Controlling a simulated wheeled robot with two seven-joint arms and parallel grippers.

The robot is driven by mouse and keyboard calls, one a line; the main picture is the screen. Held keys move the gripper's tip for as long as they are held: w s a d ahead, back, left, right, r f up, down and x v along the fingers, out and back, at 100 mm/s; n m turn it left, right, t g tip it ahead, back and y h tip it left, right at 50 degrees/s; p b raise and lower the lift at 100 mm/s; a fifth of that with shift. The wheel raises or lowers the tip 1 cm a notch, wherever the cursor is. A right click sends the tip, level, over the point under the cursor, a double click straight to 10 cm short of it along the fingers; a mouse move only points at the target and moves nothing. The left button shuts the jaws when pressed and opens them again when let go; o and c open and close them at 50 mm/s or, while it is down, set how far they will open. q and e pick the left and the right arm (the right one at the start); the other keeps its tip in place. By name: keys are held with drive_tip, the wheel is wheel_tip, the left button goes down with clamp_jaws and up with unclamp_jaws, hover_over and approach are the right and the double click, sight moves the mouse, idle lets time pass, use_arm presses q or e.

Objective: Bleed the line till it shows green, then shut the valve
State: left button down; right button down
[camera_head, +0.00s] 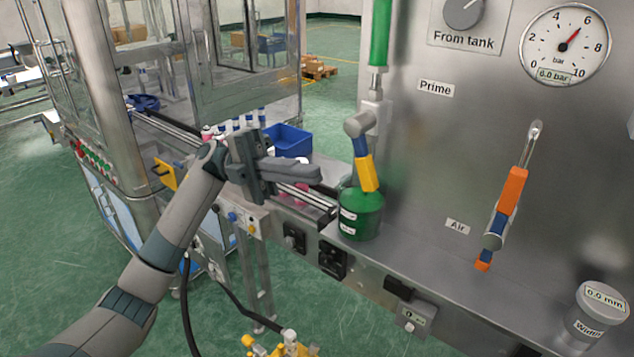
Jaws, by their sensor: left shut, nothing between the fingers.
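A vertical tube (380,32) on the steel panel shows green. Below it, beside the "Prime" label (435,89), is a valve with a yellow and blue lever (366,174) that hangs down, slightly tilted. A green cup (362,222) stands under it on the ledge; its contents cannot be made out. My left gripper (314,173) is shut and empty. In the picture it is left of the yellow lever, with a gap between. My right gripper is not in view.
The panel also carries an orange "Air" lever (512,190), a "From tank" knob (464,10) and a pressure gauge (565,46). A "Width" cylinder (597,315) stands on the ledge at right. A blue bin (288,140) is behind my gripper.

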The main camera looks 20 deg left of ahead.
use_arm(q)
drive_tip(key=b+v, duration=0.3)
drive_tip(key=v, duration=0.3)
drive_tip(key=shift+f, duration=0.45)
